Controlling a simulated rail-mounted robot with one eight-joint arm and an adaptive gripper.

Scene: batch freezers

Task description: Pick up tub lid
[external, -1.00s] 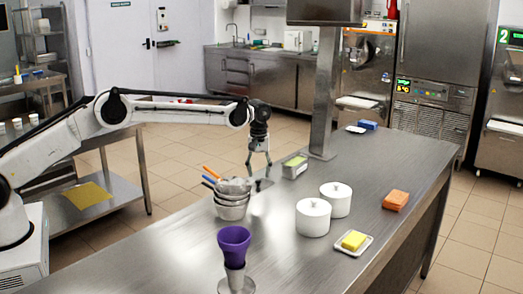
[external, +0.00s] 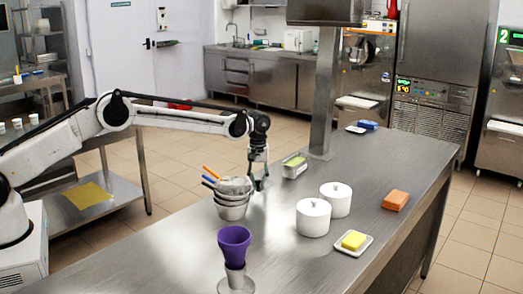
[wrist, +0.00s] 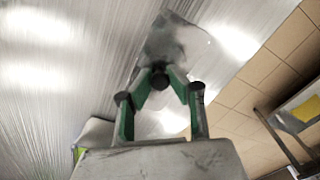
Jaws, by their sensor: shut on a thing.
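My gripper (external: 259,183) is low over the steel counter, just right of the stacked metal bowls. In the wrist view, its green-and-black fingers (wrist: 168,72) are drawn together at the near edge of a thin, shiny grey piece, which looks like the tub lid (wrist: 177,42). The gripper is shut on it. The lid's outline blurs into the counter's reflections, and I cannot tell whether it is touching the counter. In the external view the lid is too small and too hidden by the fingers to make out clearly.
Metal bowls (external: 231,208) with coloured handles stand close left of my gripper. Two white lidded pots (external: 313,218) (external: 336,200), a yellow sponge on a dish (external: 354,241) and a purple cup (external: 234,240) stand farther off.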

